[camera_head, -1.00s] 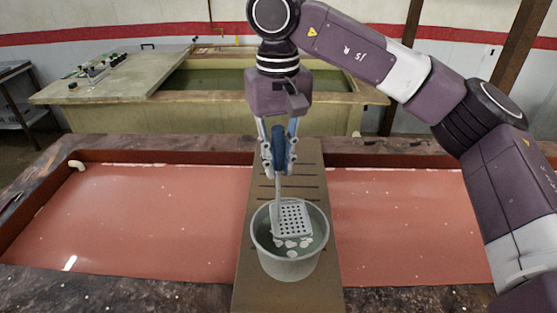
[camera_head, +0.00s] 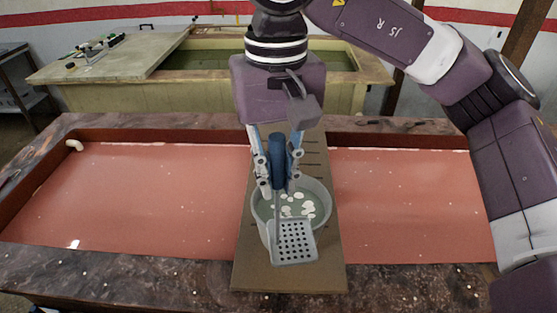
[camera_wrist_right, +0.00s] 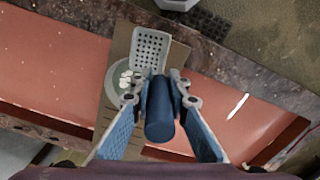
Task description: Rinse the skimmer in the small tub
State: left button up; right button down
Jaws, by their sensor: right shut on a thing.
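My right gripper (camera_head: 279,184) is shut on the blue handle of the skimmer (camera_head: 293,242), with the handle upright between the fingers. The skimmer's grey perforated square head hangs below and covers part of the small tub's near rim and front wall in the head view. It looks out of the water and above the rim, though its exact height is hard to tell. The small tub (camera_head: 262,224) is round, grey and holds greenish water with several white bits floating. The right wrist view also shows the skimmer head (camera_wrist_right: 150,48) overlapping the tub. My left gripper is not in view.
The tub stands on a brown board (camera_head: 250,272) with dark slots, laid across a large basin of reddish liquid (camera_head: 140,205). A stone-like rim (camera_head: 130,288) surrounds the basin. A second vat (camera_head: 215,90) with greenish liquid and a partial cover stands behind.

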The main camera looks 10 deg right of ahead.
jog(key=s+a+b, duration=0.2)
jog(key=s+a, duration=0.2)
jog(key=s, duration=1)
jog(key=shift+s+a, duration=0.15)
jog(key=shift+s, duration=0.25)
